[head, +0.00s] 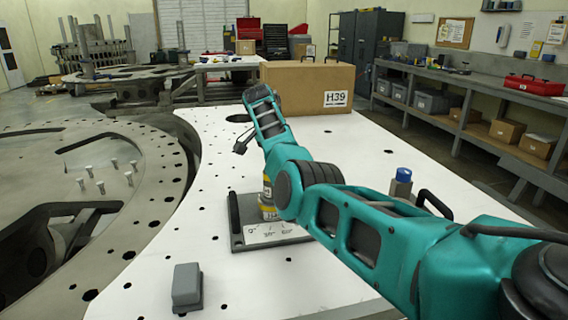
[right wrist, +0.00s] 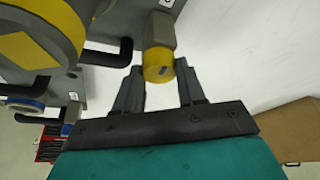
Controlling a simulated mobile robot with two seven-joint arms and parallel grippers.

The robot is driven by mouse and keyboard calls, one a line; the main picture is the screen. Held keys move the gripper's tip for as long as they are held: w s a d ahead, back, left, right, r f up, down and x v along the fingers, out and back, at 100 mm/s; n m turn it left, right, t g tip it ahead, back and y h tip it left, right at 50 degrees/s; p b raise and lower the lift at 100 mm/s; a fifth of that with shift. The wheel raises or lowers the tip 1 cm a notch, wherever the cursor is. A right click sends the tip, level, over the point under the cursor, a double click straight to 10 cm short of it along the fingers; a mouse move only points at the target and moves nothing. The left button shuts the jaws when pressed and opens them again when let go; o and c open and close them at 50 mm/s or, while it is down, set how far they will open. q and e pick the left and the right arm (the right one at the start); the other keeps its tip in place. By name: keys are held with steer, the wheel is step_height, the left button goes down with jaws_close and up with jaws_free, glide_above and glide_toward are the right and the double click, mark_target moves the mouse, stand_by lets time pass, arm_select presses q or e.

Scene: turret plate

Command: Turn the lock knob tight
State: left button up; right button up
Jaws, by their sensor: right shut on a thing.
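In the right wrist view, my right gripper (right wrist: 159,72) has its two dark fingers on either side of a knob (right wrist: 158,62) with a yellow end and a grey body, which I take for the lock knob. The gripper is shut on it. In the head view my right arm reaches in from the right and bends over a dark plate (head: 238,242) with a white label. A yellow and grey cylinder (head: 267,207) stands on that plate, partly hidden by my arm. My left gripper is not in view.
A grey block (head: 187,287) lies on the white table (head: 150,286) at the front. A cardboard box (head: 304,88) marked H39 stands at the back. A blue-capped part (head: 402,176) shows behind my arm. In the wrist view, black handles (right wrist: 108,52) stick out left of the knob.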

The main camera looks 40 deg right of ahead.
steer(key=shift+m, duration=0.5)
steer(key=o, duration=1.1)
steer(key=shift+c, duration=0.2)
steer(key=v, duration=1.3)
steer(key=shift+w, duration=0.2)
steer(key=shift+d, duration=0.1)
